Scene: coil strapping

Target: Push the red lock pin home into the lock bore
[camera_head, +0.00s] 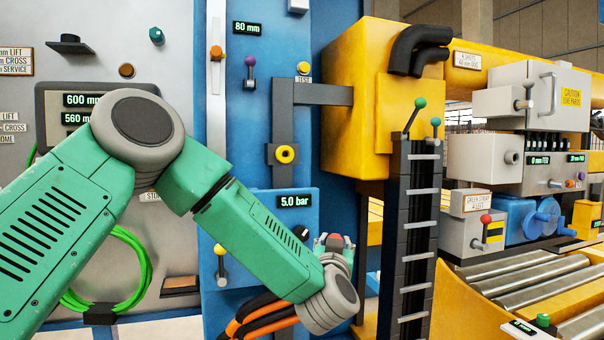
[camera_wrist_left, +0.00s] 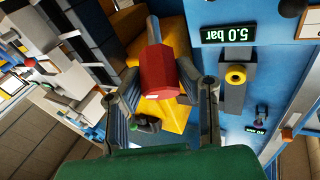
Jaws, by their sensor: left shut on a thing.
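The red lock pin (camera_wrist_left: 158,72) is a thick red cylinder with a narrower pale shank at its far end in the left wrist view. My left gripper (camera_wrist_left: 160,84) is shut on it, one finger on each side. In the head view the left gripper (camera_head: 334,244) is largely hidden behind my wrist, and a small red part of the pin shows there. A yellow ring with a dark hole, which looks like the lock bore (camera_head: 285,154), sits on a grey block above the gripper. It also shows in the left wrist view (camera_wrist_left: 236,74), apart from the pin. My right gripper is not in view.
A blue panel with a 5.0 bar display (camera_head: 295,202) stands behind my forearm. A dark ladder-like rack (camera_head: 412,230) and a yellow housing (camera_head: 350,100) are to the right. Orange and black hoses (camera_head: 265,315) hang below. Rollers (camera_head: 530,282) lie at lower right.

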